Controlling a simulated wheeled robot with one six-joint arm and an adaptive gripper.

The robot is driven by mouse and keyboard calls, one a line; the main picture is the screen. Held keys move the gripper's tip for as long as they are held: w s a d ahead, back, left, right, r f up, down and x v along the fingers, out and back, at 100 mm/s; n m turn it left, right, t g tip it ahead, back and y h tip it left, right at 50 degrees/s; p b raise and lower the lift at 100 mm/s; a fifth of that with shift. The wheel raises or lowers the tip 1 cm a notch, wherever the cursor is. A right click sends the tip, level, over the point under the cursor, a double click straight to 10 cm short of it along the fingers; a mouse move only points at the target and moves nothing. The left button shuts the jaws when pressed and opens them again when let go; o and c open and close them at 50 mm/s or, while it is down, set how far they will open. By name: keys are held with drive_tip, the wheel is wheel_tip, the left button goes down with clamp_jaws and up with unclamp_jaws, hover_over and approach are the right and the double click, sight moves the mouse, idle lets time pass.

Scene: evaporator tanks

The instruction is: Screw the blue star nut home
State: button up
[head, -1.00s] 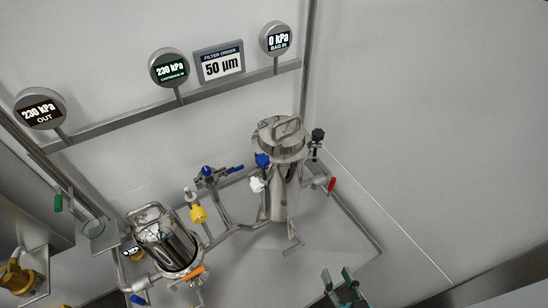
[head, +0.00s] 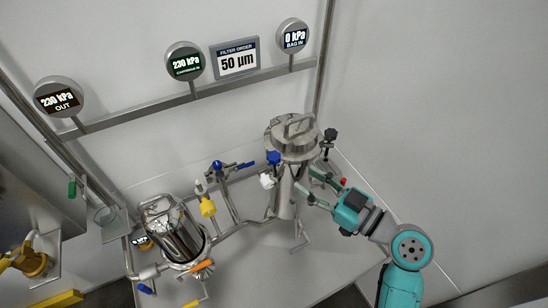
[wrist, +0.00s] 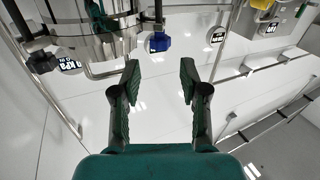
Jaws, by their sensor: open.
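The blue star nut (head: 274,157) sits at the lid edge of the tall steel filter housing (head: 286,195), on its left side. In the wrist view the blue star nut (wrist: 158,42) hangs on a bolt below the lid rim, beyond the fingertips and roughly between them. My gripper (head: 312,182) is at the right side of the housing, its green fingers spread apart. In the wrist view my gripper (wrist: 160,76) is open with nothing between its fingers. How far the nut is threaded cannot be told.
A white star nut (head: 267,181) is just below the blue one. A black star nut (head: 330,135) is at the lid's right. Gauges hang on the wall rail (head: 215,92).

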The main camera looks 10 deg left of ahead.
sight(279, 163)
drive_tip(key=x, duration=1)
drive_tip(key=shift+w+a, duration=0.15)
drive_tip(key=shift+w, duration=0.05)
clamp_jaws()
